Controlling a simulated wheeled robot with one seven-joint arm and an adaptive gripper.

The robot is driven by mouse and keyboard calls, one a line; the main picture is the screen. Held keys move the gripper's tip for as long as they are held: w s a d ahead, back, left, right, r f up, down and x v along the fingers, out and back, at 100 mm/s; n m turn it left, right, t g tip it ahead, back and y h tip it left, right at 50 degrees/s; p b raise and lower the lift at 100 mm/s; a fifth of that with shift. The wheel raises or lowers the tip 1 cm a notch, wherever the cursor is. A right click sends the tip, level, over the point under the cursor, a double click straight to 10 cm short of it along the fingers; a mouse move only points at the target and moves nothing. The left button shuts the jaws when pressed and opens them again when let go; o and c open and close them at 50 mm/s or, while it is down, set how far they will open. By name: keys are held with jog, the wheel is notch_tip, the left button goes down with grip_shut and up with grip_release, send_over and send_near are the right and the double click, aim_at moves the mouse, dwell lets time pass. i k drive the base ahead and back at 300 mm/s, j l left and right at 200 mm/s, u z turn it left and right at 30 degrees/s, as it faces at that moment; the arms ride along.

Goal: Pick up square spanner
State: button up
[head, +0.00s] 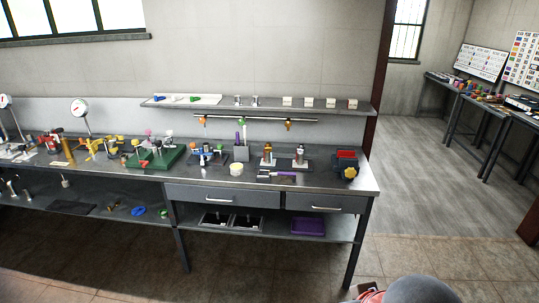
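The metal workbench (330,182) runs along the wall and holds many small tools. I cannot pick out the square spanner with certainty at this size. A dark flat tool with a purple handle (285,174) lies near the bench's front edge, but I cannot tell what it is. Small tools with orange ends hang from a rail (260,117) under the wall shelf. My gripper is not in view. A rounded grey part with red beside it, probably my arm, shows at the bottom right edge.
A blue and red device with a yellow knob (346,164) stands at the bench's right end. A green block (155,157) and a grey holder (241,152) stand farther left. The wall shelf (270,104) overhangs the bench. The tiled floor in front is clear.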

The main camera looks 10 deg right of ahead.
aim_at(277, 173)
jog(key=i+j+z, duration=0.3)
jog(key=i, duration=0.25)
jog(key=i+j+z, duration=0.25)
jog(key=i+j, duration=0.25)
jog(key=i+j+z, duration=0.3)
jog(key=i+j, duration=0.2)
jog(key=j, duration=0.15)
jog(key=i+j+z, duration=0.25)
jog(key=j, duration=0.45)
jog(key=i, duration=0.1)
